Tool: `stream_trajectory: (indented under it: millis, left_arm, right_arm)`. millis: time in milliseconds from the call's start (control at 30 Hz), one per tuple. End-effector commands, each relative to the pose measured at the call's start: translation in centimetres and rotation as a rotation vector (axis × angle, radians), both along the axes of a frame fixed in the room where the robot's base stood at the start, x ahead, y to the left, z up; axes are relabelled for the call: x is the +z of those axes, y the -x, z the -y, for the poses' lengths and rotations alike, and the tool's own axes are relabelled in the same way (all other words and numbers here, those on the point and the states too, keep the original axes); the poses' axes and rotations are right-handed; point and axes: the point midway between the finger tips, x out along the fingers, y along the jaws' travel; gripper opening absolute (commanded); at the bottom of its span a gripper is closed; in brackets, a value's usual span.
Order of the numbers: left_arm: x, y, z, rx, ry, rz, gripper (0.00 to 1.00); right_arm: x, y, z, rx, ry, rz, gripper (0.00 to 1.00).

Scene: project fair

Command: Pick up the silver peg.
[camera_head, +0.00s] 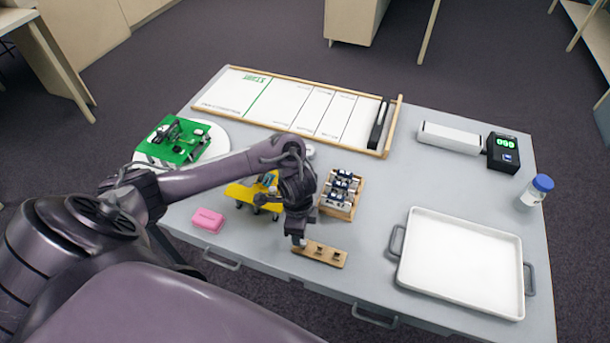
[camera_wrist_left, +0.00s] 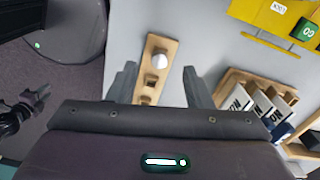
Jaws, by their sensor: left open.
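The silver peg (camera_wrist_left: 160,60) shows in the left wrist view as a pale round top at one end of a small wooden board (camera_wrist_left: 157,41). My left gripper (camera_wrist_left: 159,72) is open, with one finger to each side of the peg in that view. No contact with the peg shows. In the head view my left gripper (camera_head: 298,242) points down over the left end of the wooden board (camera_head: 333,258), near the table's front edge. It mostly hides the peg there. Two dark fittings sit farther right on the board. My right gripper is out of view.
A wooden crate of small blocks (camera_head: 341,193) and a yellow model (camera_head: 240,194) stand close behind my gripper. A pink block (camera_head: 208,220) lies to the left. A white tray (camera_head: 462,262) is at the right. Bare table lies between board and tray.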

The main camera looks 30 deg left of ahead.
Motion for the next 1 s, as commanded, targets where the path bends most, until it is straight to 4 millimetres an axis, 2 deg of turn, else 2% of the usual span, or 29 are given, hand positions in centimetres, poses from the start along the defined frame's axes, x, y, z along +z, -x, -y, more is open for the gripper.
stream_trajectory:
  millis: [100,233,400,633,1000]
  left_arm:
    - [-1.6,-0.1,0.4,0.001,0.002,-0.002,0.46]
    - [-3.5,-0.4,0.8,0.002,0.000,-0.002,0.46]
    - [-5.1,-0.4,0.8,0.001,0.001,0.000,0.46]
    - [-5.2,-0.5,0.7,0.000,0.000,0.001,0.46]
    - [-5.2,-0.5,0.7,0.000,0.000,0.001,0.00]
  right_arm:
    - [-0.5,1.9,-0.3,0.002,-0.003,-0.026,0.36]
    - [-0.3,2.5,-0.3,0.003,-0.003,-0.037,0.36]
    - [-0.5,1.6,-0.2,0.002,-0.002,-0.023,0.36]
    - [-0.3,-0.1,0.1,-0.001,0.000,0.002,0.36]
    - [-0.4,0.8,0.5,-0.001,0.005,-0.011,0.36]
